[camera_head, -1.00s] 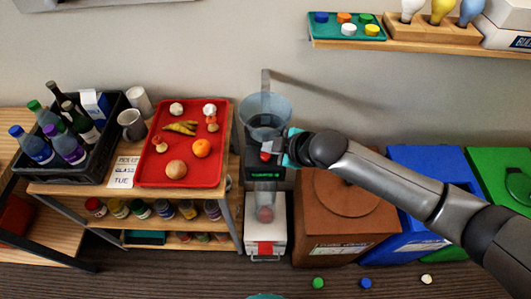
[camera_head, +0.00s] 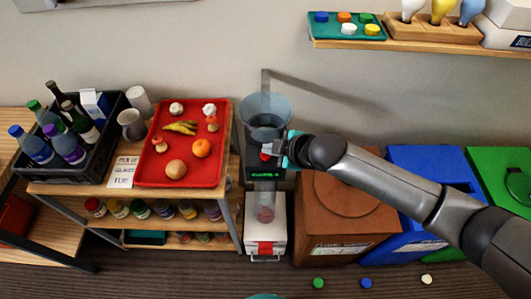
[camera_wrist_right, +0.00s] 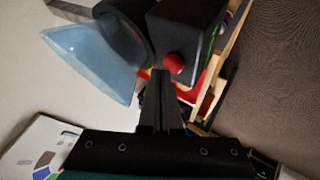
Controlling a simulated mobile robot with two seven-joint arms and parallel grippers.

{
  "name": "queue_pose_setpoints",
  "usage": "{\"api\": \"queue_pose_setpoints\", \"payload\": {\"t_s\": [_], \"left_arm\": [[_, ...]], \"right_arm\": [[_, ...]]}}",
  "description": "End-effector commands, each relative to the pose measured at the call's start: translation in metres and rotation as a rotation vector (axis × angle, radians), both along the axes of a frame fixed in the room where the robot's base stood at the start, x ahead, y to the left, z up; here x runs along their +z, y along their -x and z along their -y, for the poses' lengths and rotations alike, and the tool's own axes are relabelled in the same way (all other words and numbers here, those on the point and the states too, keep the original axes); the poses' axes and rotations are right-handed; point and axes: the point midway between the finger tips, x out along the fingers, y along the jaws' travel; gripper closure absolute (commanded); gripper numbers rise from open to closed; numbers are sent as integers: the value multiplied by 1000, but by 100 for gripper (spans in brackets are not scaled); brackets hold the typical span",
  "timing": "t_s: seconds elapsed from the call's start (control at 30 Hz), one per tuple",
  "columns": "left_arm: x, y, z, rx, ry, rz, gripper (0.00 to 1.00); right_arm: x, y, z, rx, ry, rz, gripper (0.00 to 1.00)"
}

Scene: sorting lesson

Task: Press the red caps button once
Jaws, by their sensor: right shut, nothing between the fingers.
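The red caps button (camera_head: 265,156) is a small round red knob on the black box (camera_head: 258,173) of a machine with a clear blue funnel (camera_head: 264,108) on top. In the right wrist view the red button (camera_wrist_right: 175,62) sticks out of the black box (camera_wrist_right: 190,28). My right gripper (camera_head: 272,151) is shut and empty, its fingertips close beside the button. In the right wrist view the fingertips (camera_wrist_right: 160,74) are just below and left of the button; I cannot tell whether they touch it.
A red tray (camera_head: 152,177) with food items and a dark crate (camera_head: 104,158) of bottles stand on the left shelf. Brown (camera_head: 375,215), blue (camera_head: 400,160) and green bins stand at the right. Several loose caps (camera_head: 366,283) lie on the floor.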

Motion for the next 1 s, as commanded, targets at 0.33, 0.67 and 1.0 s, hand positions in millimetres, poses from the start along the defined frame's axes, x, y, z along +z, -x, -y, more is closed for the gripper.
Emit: {"api": "queue_pose_setpoints", "payload": {"t_s": [0.33, 0.67, 1.0], "left_arm": [[0, 0, 0, 0, 0, 0, 55], [-2, 0, 0, 0, 0, 0, 55], [-4, 0, 0, 0, 0, 0, 55]], "right_arm": [[-1, 0, 0, 0, 0, 0, 100], [-5, 0, 0, 0, 1, -1, 100], [-9, 0, 0, 0, 1, -1, 100]]}}
